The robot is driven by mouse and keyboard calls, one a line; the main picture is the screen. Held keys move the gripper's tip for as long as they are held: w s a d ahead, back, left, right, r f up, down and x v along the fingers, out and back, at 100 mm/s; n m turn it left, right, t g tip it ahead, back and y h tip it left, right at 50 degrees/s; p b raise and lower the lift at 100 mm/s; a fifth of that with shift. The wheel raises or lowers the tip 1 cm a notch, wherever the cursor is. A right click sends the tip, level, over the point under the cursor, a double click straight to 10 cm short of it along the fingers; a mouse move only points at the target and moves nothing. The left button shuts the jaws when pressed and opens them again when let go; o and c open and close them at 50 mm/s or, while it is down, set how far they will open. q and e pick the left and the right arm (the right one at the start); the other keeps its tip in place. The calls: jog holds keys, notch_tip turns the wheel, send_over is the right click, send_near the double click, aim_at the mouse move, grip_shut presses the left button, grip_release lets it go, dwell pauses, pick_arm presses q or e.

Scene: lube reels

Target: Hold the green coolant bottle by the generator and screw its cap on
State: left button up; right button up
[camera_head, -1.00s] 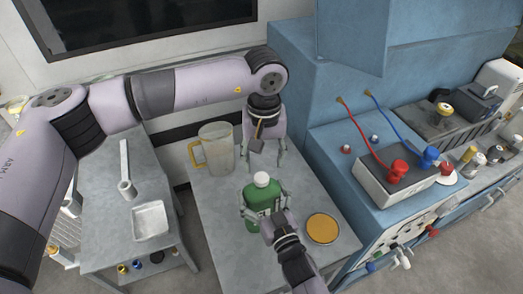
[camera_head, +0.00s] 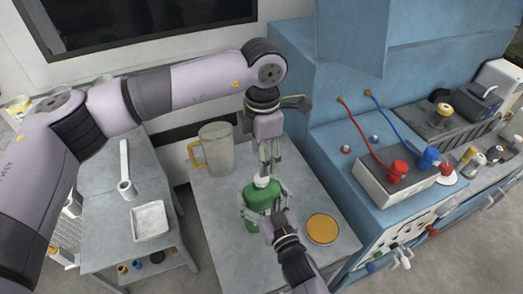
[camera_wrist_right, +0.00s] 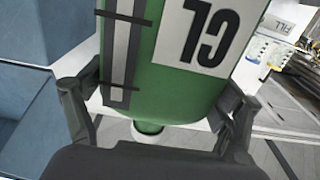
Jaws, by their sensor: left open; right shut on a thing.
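The green coolant bottle (camera_head: 262,199) stands upright on the grey table, with a white cap (camera_head: 261,181) at its top. I cannot tell how tightly the cap sits. My right gripper (camera_head: 264,215) is shut around the bottle's body from the near side. The right wrist view shows the green bottle (camera_wrist_right: 180,95) between the fingers (camera_wrist_right: 158,112), its label upside down. My left gripper (camera_head: 268,168) points down from above, open, with its fingertips at or just above the cap. I cannot tell whether they touch it. The fingers partly hide the cap.
A clear jug (camera_head: 215,148) with a yellow handle stands behind and left of the bottle. A round orange-topped disc (camera_head: 323,229) lies to the right. The blue machine (camera_head: 335,150) borders the table on the right. A side table (camera_head: 105,215) holds a tray (camera_head: 151,221).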

pick_arm(q)
jog(key=n, duration=0.5)
jog(key=shift+r, duration=0.25)
jog(key=n, duration=0.4)
jog(key=shift+a+r, duration=0.1)
jog(key=shift+f, duration=4)
jog(key=shift+c, duration=0.2)
